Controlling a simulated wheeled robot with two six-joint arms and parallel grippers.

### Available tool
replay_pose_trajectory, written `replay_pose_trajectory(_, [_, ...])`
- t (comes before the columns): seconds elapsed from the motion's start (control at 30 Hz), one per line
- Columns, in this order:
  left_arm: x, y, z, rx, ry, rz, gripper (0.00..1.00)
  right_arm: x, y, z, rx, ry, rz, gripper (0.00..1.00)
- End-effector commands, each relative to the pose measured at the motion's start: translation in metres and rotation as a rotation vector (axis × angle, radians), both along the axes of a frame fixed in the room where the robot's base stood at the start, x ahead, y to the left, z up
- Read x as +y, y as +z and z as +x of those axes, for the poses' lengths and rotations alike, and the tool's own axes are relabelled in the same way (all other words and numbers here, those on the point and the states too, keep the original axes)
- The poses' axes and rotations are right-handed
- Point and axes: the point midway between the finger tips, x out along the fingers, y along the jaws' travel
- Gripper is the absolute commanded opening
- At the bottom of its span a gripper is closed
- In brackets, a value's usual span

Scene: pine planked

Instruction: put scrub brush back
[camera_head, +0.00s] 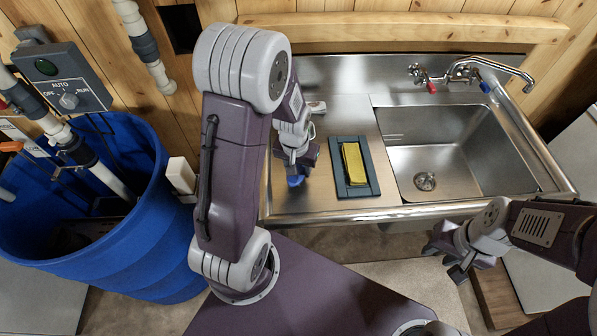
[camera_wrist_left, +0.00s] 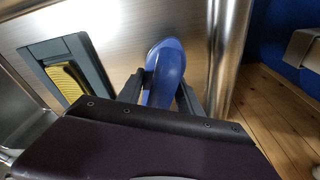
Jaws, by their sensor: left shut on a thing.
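A blue rounded object, which I take for the scrub brush (camera_wrist_left: 165,72), is between the fingers of my left gripper (camera_wrist_left: 160,92), which is shut on it. In the head view only a small blue part of the brush (camera_head: 295,181) shows below my left gripper (camera_head: 294,172), over the steel counter left of the tray. I cannot tell whether the brush touches the counter. A dark grey-blue tray (camera_head: 371,183) lies on the counter just right of it, with a yellow block (camera_head: 353,163) in it. My right gripper (camera_head: 447,262) is open and empty in front of the sink.
The sink basin (camera_head: 440,150) is empty, with a faucet (camera_head: 470,70) at its back right. A large blue barrel (camera_head: 150,225) with pipes stands at the left. The counter's left part (camera_head: 305,200) is mostly bare. A wooden ledge (camera_head: 400,28) runs behind.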

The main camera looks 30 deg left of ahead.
Motion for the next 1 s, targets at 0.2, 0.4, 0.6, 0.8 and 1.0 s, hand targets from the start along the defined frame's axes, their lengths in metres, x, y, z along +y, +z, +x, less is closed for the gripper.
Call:
replay_pose_trajectory(0.2, [0.000, -0.024, 0.000, 0.001, 0.000, 0.000, 0.00, 0.000, -0.003, 0.000, 0.000, 0.000, 0.000, 0.36])
replay_pose_trajectory(0.4, [0.000, -0.024, 0.000, 0.000, 0.000, 0.000, 0.00, 0.000, -0.003, 0.000, 0.000, 0.000, 0.000, 0.36])
replay_pose_trajectory(0.6, [0.000, -0.027, 0.000, 0.000, 0.000, 0.000, 0.64, 0.000, -0.005, 0.000, 0.000, 0.000, 0.000, 0.36])
replay_pose_trajectory(0.8, [0.000, -0.027, 0.000, 0.000, 0.000, 0.000, 0.64, 0.000, -0.005, 0.000, 0.000, 0.000, 0.000, 0.36])
replay_pose_trajectory(1.0, [0.000, -0.018, 0.000, -0.003, 0.000, 0.000, 0.64, 0.000, -0.001, 0.000, 0.000, 0.000, 0.000, 0.36])
